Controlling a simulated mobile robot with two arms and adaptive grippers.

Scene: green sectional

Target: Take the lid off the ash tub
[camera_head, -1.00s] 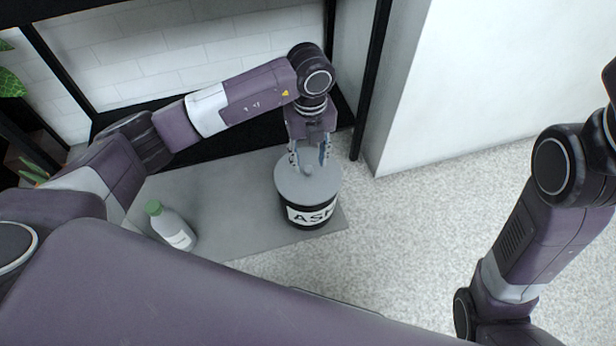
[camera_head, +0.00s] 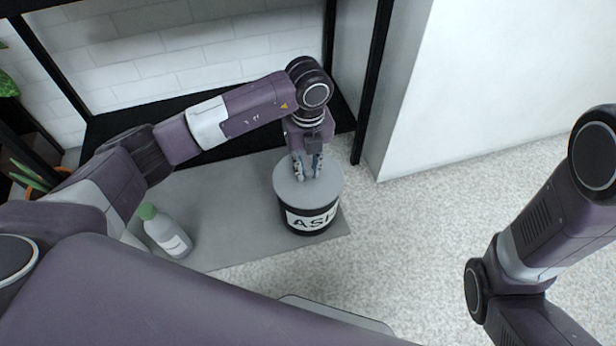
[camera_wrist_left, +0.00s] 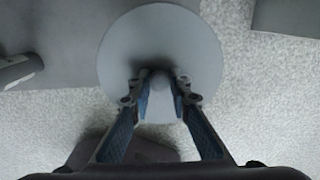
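The ash tub (camera_head: 309,219) is a black round tub with a white label reading "ASH", standing on a grey slab. Its flat grey lid (camera_head: 287,189) sits on top and has a small knob (camera_wrist_left: 161,82) at its centre. My left gripper (camera_head: 308,171) points down over the lid, with its two fingers on either side of the knob. In the left wrist view, the fingertips (camera_wrist_left: 161,86) appear closed against the knob. The lid rests level on the tub, with no gap visible. My right arm shows at the right, but its gripper is out of view.
Black frame posts (camera_head: 371,85) and a white wall (camera_head: 470,90) stand behind. Speckled floor (camera_head: 420,240) at the right is clear.

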